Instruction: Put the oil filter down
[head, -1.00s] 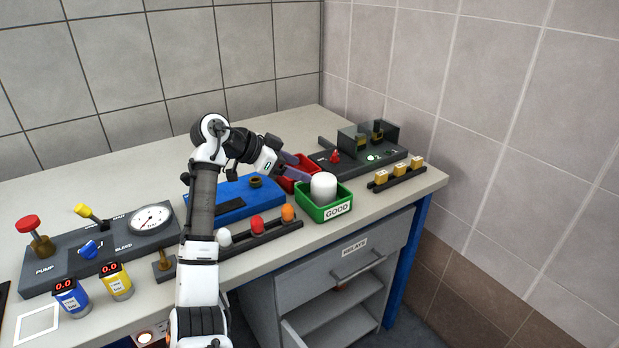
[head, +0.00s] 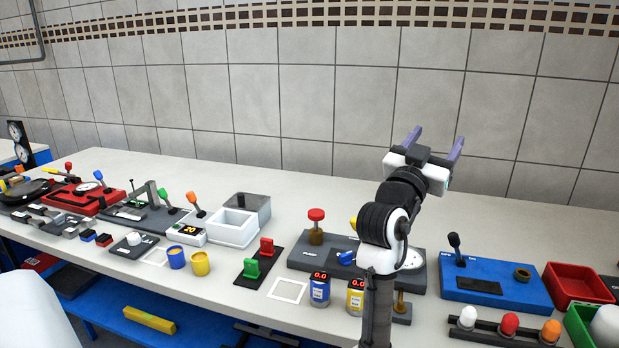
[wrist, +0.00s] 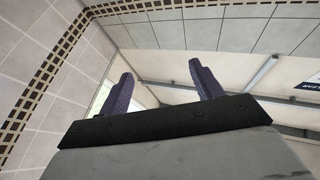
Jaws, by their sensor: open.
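The oil filter, a white round-topped cylinder (head: 606,326), stands in the green bin (head: 578,327) at the right edge of the head view. The picture's edge cuts off part of both. My gripper (head: 435,141) is raised high above the bench, well up and left of the bin, fingers pointing up. In the wrist view its two purple fingers (wrist: 160,75) stand wide apart with nothing between them. The oil filter is not in the wrist view.
A red bin (head: 577,284) sits behind the green one. A blue block with a black lever (head: 495,282) and a rail of coloured knobs (head: 507,327) stand left of it. The pump panel (head: 320,255) is partly behind my arm. Space above the bench is free.

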